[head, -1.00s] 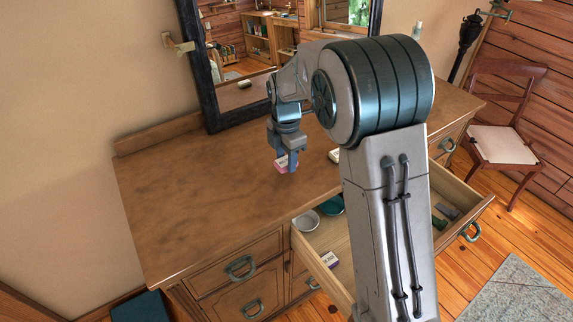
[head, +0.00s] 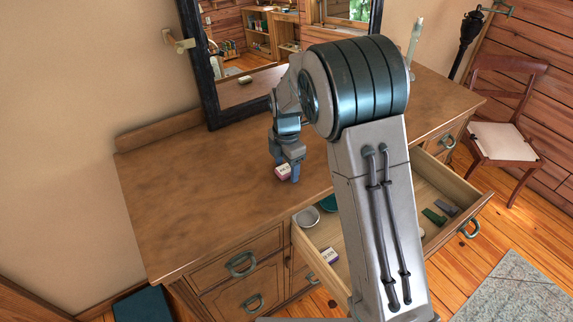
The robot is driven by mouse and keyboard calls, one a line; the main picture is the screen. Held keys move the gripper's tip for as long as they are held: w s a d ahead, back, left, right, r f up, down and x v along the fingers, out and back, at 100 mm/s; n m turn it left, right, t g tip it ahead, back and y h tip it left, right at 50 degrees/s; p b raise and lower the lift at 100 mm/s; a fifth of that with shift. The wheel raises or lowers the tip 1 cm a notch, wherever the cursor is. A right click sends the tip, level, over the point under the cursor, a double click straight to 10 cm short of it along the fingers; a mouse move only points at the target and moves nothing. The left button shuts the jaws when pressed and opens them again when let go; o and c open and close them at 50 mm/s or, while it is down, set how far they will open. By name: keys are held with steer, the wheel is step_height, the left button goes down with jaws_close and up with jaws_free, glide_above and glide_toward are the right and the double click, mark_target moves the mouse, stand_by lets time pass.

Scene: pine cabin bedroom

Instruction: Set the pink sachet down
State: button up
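The pink sachet (head: 283,173), a small pink-and-white packet, is at the fingertips of my gripper (head: 288,171), low over the brown dresser top left of my arm. My gripper points down and its fingers appear closed around the sachet. The sachet looks very close to the wood; I cannot tell for sure whether it touches. The fingers partly hide it.
The dresser top (head: 190,200) is clear to the left. Below, an open drawer (head: 473,206) holds a white bowl (head: 307,217), a teal bowl (head: 329,203), a small labelled box (head: 328,257) and green and grey items (head: 434,216). A mirror (head: 206,85) stands behind.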

mark_target(286, 168)
step_height(286, 168, up, 12)
steer(key=b, duration=0.1)
steer(key=s+d+r+m, duration=0.3)
steer(key=s+d+m, duration=0.1)
steer(key=d+m, duration=0.1)
steer(key=s+d+m+t, duration=0.1)
steer(key=s+d+m, duration=0.2)
steer(key=s+m, duration=0.3)
steer(key=s+d+m+t, duration=0.1)
steer(key=s+d+m, duration=0.3)
steer(key=s+m, duration=0.3)
steer(key=s+d+f+m+t, duration=0.1)
steer(key=s+d+m, duration=0.3)
steer(key=s+m, duration=0.2)
steer(key=s, duration=0.2)
steer(key=shift+s+m, duration=0.3)
steer(key=shift+m, duration=0.1)
